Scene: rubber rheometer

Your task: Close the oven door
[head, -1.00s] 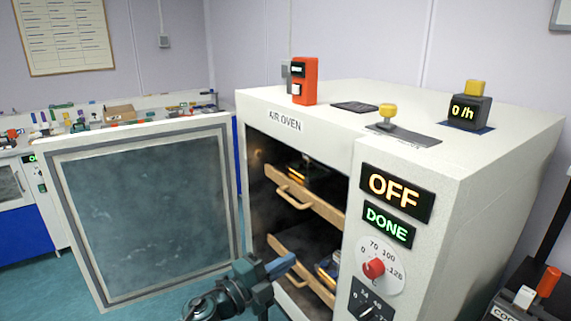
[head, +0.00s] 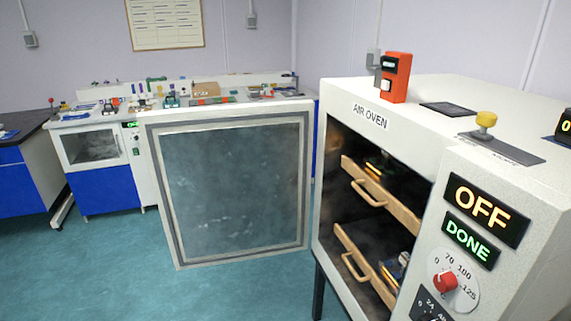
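The white air oven (head: 352,92) stands at the right of the head view. Its door (head: 232,190), a white frame around a grey glass pane, is swung wide open to the left. Inside the oven, an upper wooden shelf (head: 385,200) and a lower wooden shelf (head: 362,262) show, each with a handle and dark items on it. The panel reads OFF (head: 484,207) and DONE (head: 468,239). Neither of my grippers shows in this view.
A red device (head: 395,77) and a yellow knob (head: 485,122) are on the oven top. Behind the door, a cluttered bench (head: 95,118) runs along the wall. The teal floor (head: 110,265) is clear in front of the door and to its left.

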